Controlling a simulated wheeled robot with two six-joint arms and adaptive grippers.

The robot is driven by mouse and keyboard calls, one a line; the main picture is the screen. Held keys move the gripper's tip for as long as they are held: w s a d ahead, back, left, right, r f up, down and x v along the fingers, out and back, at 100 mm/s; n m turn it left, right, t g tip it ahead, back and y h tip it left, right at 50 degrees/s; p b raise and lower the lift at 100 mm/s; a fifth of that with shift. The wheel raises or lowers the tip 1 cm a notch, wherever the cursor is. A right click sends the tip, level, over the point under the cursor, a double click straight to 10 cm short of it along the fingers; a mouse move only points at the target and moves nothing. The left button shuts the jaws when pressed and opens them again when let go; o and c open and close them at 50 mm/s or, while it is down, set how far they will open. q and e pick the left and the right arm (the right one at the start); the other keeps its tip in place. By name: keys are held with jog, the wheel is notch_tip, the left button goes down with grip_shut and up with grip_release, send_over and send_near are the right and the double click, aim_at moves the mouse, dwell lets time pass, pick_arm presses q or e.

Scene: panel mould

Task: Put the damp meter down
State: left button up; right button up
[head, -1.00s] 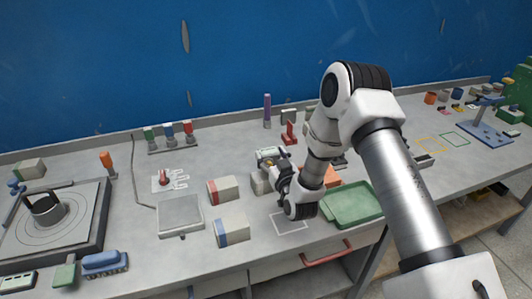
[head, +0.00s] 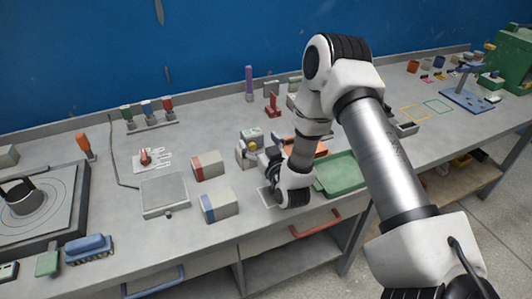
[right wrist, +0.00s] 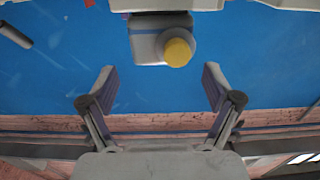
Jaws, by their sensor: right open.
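A small grey-white device with a round yellow cap (head: 252,145), which I take to be the damp meter, stands on the bench near the middle. It also shows at the top of the right wrist view (right wrist: 146,42), beyond my fingertips. My right gripper (right wrist: 158,86) is open, with its two fingers spread and nothing between them. In the head view the right gripper (head: 272,157) points at the device from its right, partly hidden by my wrist. The device's underside is hidden. My left gripper is not in view.
A white outlined rectangle (head: 266,197) lies by my wrist. Red-banded (head: 208,166) and blue-banded (head: 220,205) boxes and a grey scale-like plate (head: 164,194) are to the left.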

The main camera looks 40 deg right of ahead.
jog(key=b+v, duration=0.1)
jog(key=v, duration=0.8)
jog(key=shift+s+a+b, duration=0.15)
jog(key=shift+s+b, duration=0.15)
